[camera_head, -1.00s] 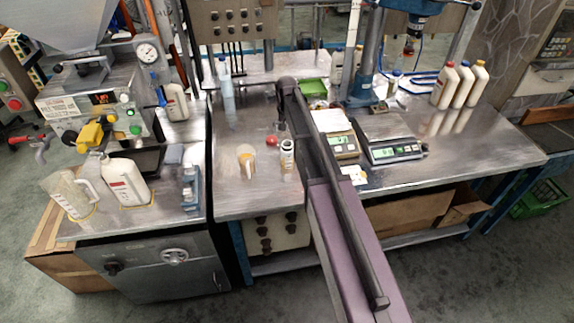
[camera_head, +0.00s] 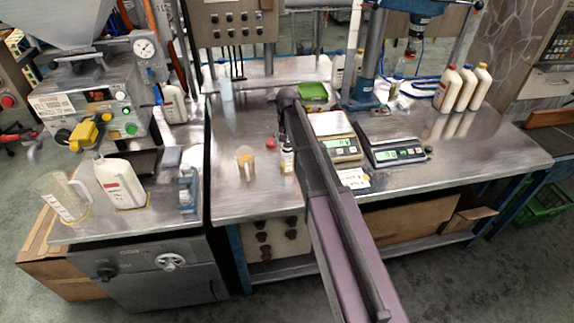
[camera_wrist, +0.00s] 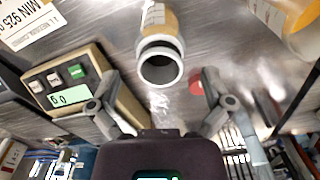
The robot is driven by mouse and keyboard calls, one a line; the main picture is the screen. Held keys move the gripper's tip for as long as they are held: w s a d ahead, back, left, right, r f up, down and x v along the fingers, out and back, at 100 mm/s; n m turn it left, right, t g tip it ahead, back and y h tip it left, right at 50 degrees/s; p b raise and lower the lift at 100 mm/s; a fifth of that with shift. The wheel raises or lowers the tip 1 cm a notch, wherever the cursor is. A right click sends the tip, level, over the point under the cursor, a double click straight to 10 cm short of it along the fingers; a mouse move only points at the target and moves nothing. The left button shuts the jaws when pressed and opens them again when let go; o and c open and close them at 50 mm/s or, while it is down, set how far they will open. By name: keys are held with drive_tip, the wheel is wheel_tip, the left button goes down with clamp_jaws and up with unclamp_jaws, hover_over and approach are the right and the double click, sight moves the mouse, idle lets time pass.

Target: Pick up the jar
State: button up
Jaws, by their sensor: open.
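The jar (camera_wrist: 163,25) shows in the wrist view as an amber-brown cylinder with a pale label and a round grey open mouth facing the camera. In the head view the jar (camera_head: 287,160) stands on the metal bench, partly hidden at its right by my arm. My gripper (camera_wrist: 162,104) is open in the wrist view, one finger to each side below the jar's mouth in the picture.
A small red object (camera_wrist: 196,82) lies beside the jar. An amber-filled beaker (camera_head: 245,160) stands to its left. A scale (camera_head: 343,147) with a lit display stands to its right, near a second scale (camera_head: 397,151). Bare bench lies in front of the jar.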

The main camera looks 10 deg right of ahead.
sight(288, 152)
drive_tip(key=f+b, duration=0.3)
drive_tip(key=shift+w+d+f, duration=0.1)
drive_tip(key=shift+w, duration=0.15)
drive_tip(key=shift+f+b, duration=1)
drive_tip(key=shift+b, duration=0.15)
drive_tip(key=c, duration=1.1)
drive_tip(key=shift+r+p, duration=0.45)
drive_tip(key=shift+c, duration=0.2)
drive_tip(key=shift+r+p, duration=1.45)
drive_tip(key=s+r+p, duration=0.1)
drive_tip(key=s, duration=1.4)
drive_tip(key=shift+s+a, duration=0.25)
drive_tip(key=shift+s, duration=0.15)
drive_tip(key=shift+s+r, duration=0.1)
